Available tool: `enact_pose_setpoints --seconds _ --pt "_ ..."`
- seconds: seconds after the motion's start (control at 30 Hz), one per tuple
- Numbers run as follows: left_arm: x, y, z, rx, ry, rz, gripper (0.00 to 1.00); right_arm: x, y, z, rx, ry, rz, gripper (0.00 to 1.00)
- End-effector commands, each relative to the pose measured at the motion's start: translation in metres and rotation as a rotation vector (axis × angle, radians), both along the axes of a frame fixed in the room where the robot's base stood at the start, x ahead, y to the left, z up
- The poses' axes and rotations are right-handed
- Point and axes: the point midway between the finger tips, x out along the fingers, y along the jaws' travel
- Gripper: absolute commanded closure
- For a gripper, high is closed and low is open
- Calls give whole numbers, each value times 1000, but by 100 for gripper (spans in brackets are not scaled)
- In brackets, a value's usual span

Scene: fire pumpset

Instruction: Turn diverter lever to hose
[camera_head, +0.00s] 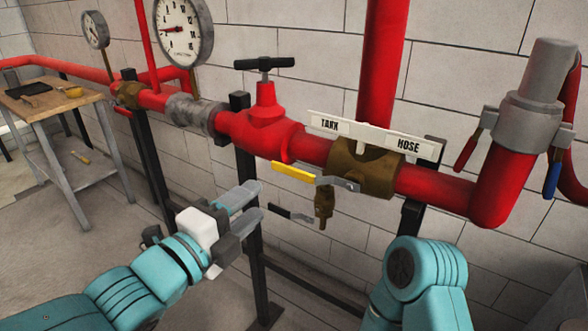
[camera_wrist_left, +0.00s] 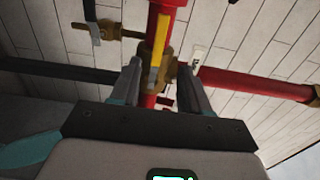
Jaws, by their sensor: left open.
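The diverter lever has a yellow handle (camera_head: 293,171) and a grey metal arm joined to a brass valve body (camera_head: 362,170) on the red pipe. The handle points left, on the TANK side of the white label plate (camera_head: 375,135) marked TANK and HOSE. My left gripper (camera_head: 256,201) is open and empty, left of and below the handle's end, apart from it. In the left wrist view, the yellow handle (camera_wrist_left: 159,38) shows ahead, lined up with the gap between the open fingers (camera_wrist_left: 160,66). My right gripper is out of view.
A small brass drain valve (camera_head: 323,200) with a dark lever hangs below the pipe. A black post (camera_head: 253,255) stands behind my left gripper. A red valve with a black T-handle (camera_head: 264,64) is above left. A wooden table (camera_head: 60,100) stands far left.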

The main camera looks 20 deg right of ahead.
Motion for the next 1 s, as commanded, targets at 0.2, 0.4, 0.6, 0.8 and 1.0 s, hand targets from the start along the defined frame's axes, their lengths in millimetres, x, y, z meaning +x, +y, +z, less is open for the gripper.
enact_pose_setpoints --seconds 0.2,0.4,0.6,0.8,1.0 --pt "35 -42 0 1 3 0 54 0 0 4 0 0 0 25" --pt "65 -78 0 1 3 2 54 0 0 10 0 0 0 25" --pt "85 -100 0 1 2 3 54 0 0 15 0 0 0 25" --pt "91 -108 0 0 3 4 54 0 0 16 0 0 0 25" --pt "90 -107 -1 0 3 4 54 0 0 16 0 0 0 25"
